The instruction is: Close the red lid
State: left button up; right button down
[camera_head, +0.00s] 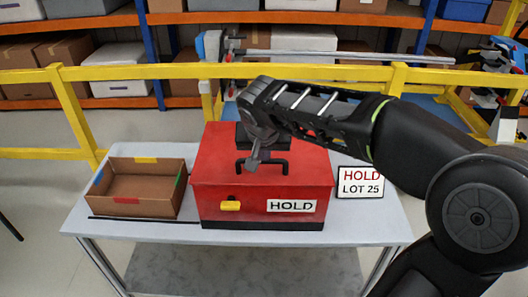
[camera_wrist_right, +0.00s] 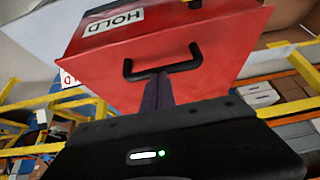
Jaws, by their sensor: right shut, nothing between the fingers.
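The red lid (camera_head: 310,160) with a black handle (camera_head: 277,167) lies over the top of a red box (camera_head: 262,204) on the table, with no gap visible along its front edge. The lid also shows in the right wrist view (camera_wrist_right: 220,65), with its handle (camera_wrist_right: 185,66). My right gripper (camera_head: 253,163) is shut and empty, pointing down at the lid by the handle. In the right wrist view its dark fingers (camera_wrist_right: 158,90) overlap the handle's middle; I cannot tell whether they touch it. My left gripper is not in view.
An open cardboard box (camera_head: 143,205) stands on the table (camera_head: 365,232) at the left. A yellow latch (camera_head: 230,206) and a HOLD label are on the red box's front. A HOLD LOT 25 sign (camera_head: 360,183) is at the right. A yellow rail (camera_head: 150,71) runs behind.

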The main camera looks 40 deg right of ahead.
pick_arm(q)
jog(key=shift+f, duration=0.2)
pick_arm(e)
jog(key=shift+s+a+f, duration=0.1)
jog(key=shift+f, duration=0.15)
jog(key=shift+r+p, duration=0.45)
jog(key=shift+r, duration=0.1)
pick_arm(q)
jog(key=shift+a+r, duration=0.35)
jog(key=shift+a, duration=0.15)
pick_arm(e)
jog(key=w+d+r+v, duration=0.1)
jog(key=v, duration=1.1)
jog(key=shift+w+a, duration=0.1)
